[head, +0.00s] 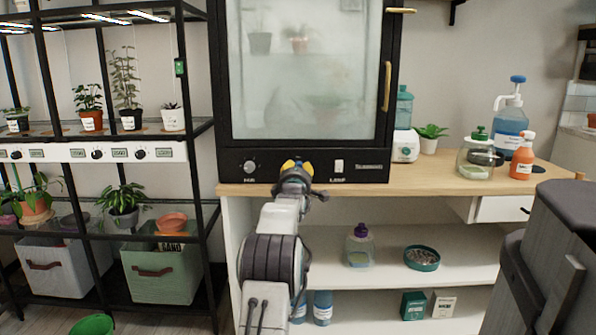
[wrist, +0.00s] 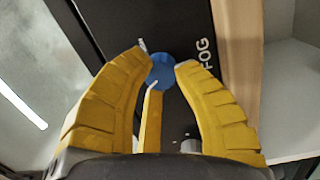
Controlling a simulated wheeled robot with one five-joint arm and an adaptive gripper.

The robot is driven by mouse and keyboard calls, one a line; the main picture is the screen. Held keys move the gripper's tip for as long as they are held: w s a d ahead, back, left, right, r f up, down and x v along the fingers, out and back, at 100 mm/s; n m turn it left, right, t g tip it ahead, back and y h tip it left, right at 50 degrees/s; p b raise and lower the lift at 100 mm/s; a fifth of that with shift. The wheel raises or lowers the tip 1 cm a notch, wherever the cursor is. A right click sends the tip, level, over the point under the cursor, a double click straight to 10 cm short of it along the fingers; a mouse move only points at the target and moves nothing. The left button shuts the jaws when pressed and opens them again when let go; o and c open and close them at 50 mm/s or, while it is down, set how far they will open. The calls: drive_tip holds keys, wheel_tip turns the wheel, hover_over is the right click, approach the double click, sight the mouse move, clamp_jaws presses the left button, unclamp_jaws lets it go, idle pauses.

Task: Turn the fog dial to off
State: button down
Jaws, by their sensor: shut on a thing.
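The fog dial (wrist: 160,70) is a round blue knob on a black panel, beside the printed word FOG in the wrist view. The cabinet's glass looks misty.
On the same strip, a grey knob (head: 250,167) is left of my gripper and a white LAMP switch (head: 339,166) is right of it. Bottles and a small plant (head: 431,132) stand on the wooden counter (head: 400,177) to the right. A dark grey object (head: 560,250) fills the right foreground.

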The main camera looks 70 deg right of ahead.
drive_tip(key=shift+s, duration=0.1)
drive_tip(key=c, duration=0.9)
unclamp_jaws()
drive_tip(key=v, duration=1.1)
drive_tip(key=shift+a, duration=0.4)
drive_tip(key=shift+s+f, duration=0.1)
drive_tip(key=shift+f, duration=0.05)
